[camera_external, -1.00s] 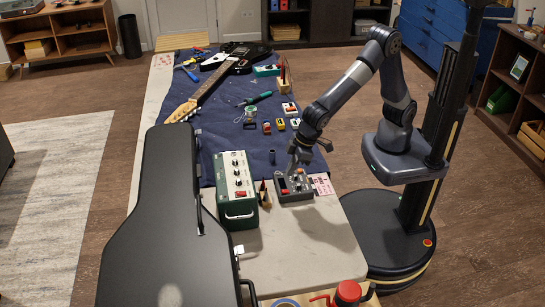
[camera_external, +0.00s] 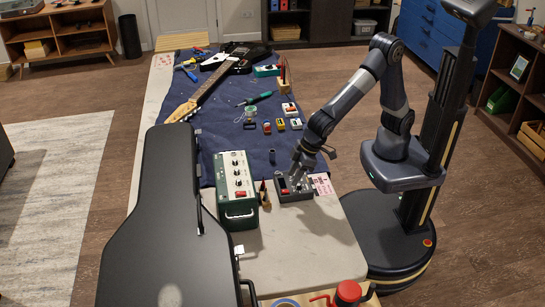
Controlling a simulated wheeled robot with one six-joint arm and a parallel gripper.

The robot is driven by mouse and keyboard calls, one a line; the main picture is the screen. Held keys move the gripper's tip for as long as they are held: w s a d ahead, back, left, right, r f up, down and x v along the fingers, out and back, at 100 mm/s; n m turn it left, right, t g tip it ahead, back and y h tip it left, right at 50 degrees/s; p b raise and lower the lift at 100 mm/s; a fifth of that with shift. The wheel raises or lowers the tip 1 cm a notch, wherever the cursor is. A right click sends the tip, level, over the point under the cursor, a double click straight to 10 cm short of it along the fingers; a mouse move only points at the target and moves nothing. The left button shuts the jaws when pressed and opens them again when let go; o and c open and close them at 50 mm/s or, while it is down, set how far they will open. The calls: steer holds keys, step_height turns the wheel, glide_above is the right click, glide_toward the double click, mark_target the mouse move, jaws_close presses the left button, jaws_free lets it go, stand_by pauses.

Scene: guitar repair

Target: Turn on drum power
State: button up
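A small dark grey box with knobs and a red part, likely the drum machine (camera_external: 293,194), lies on the near half of the table, right of a green amplifier box. My gripper (camera_external: 294,179) points down at the top of this box, at or just above its controls. The fingers cover part of the box's top. They are too small to tell whether they are open or shut, or whether they touch a switch. A green box (camera_external: 238,190) with a white knob panel and its own red switch stands just left of the drum machine.
A black guitar case (camera_external: 165,215) stands tall at the left front. A pink-and-white card (camera_external: 322,185) lies right of the drum machine. Small pedals, tools and an electric guitar (camera_external: 215,80) lie on the blue mat (camera_external: 225,140). The table's near right part is bare.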

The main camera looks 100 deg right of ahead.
mark_target(285, 191)
steer(key=shift+x, duration=2.7)
steer(key=shift+c, duration=0.4)
jaws_close()
